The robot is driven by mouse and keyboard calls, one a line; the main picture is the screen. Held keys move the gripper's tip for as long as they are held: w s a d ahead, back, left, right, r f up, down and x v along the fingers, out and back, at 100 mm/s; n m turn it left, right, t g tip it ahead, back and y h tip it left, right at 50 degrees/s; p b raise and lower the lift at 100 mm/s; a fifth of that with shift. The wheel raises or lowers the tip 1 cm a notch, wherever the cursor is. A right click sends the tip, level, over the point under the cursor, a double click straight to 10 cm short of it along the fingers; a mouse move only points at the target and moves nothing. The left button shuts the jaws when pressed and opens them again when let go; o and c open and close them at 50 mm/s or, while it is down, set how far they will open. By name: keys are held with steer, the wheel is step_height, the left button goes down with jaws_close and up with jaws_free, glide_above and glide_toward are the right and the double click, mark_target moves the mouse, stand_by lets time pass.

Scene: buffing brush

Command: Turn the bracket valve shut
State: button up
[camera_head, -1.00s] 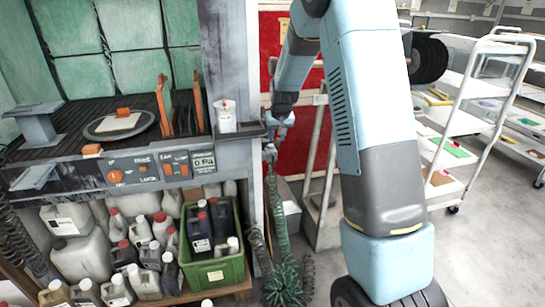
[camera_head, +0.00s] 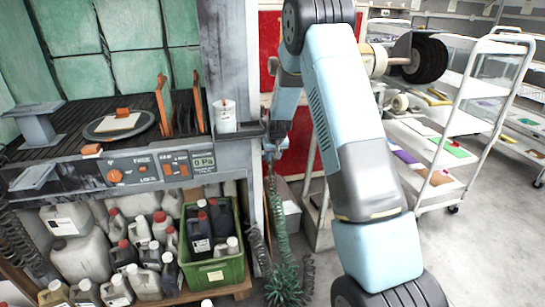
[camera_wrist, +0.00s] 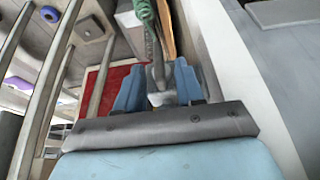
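My gripper (camera_head: 277,140) is at the right side of the workbench, by the post where the green coiled hose (camera_head: 277,205) hangs. In the wrist view, the two blue fingers of my gripper (camera_wrist: 160,88) stand apart on either side of a grey metal piece (camera_wrist: 161,99), which seems to be the bracket valve. A grey stem and the green hose (camera_wrist: 144,12) run beyond it. Whether the fingers press on the piece is not clear. The valve handle's angle cannot be made out. The bench display (camera_head: 204,162) reads 0 Pa.
The workbench front (camera_head: 140,170) and its post are close to my gripper. A white cup (camera_head: 225,117) sits on a small shelf beside it. A green crate (camera_head: 215,272) of bottles stands below. A red panel (camera_head: 268,50) is behind, and a white trolley (camera_head: 470,110) stands at the right.

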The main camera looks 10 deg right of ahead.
steer(key=shift+f, duration=0.1)
jaws_close()
steer(key=shift+a, duration=0.2)
steer(key=shift+d, duration=0.15)
